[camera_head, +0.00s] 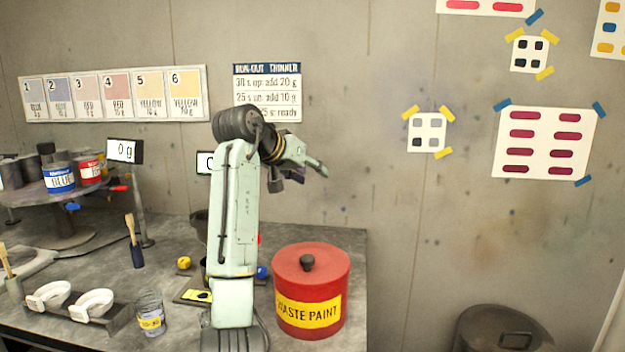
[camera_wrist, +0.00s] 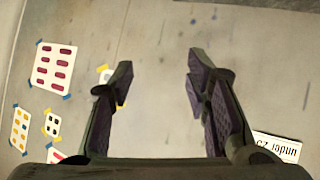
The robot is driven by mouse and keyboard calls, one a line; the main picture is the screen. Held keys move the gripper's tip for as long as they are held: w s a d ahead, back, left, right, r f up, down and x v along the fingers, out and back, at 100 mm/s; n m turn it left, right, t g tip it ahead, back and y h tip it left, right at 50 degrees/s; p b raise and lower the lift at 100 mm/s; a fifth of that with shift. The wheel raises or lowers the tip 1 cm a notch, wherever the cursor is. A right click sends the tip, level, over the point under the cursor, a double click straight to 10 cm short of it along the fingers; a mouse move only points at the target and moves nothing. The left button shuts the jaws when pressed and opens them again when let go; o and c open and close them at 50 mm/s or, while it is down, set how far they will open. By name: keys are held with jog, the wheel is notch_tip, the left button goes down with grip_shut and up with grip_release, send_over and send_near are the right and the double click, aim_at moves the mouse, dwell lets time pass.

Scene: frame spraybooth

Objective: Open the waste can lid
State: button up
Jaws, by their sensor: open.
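The waste can (camera_head: 309,303) is a red round can with a yellow "WASTE PAINT" label, standing at the right end of the bench. In the wrist view my gripper (camera_wrist: 158,75) is open, with nothing between the fingers, and faces the wall. The can does not show in the wrist view.
My arm hides part of the bench (camera_head: 110,270) left of the can. A dark bin (camera_head: 503,330) is on the right. Space above the lid is clear.

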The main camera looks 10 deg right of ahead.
jog(key=a+r, duration=0.3)
jog(key=r, duration=0.3)
jog(key=shift+s+r, duration=0.2)
jog(key=shift+s, duration=0.2)
dwell(0.4)
jog(key=shift+a, duration=0.1)
jog(key=v, duration=1.2)
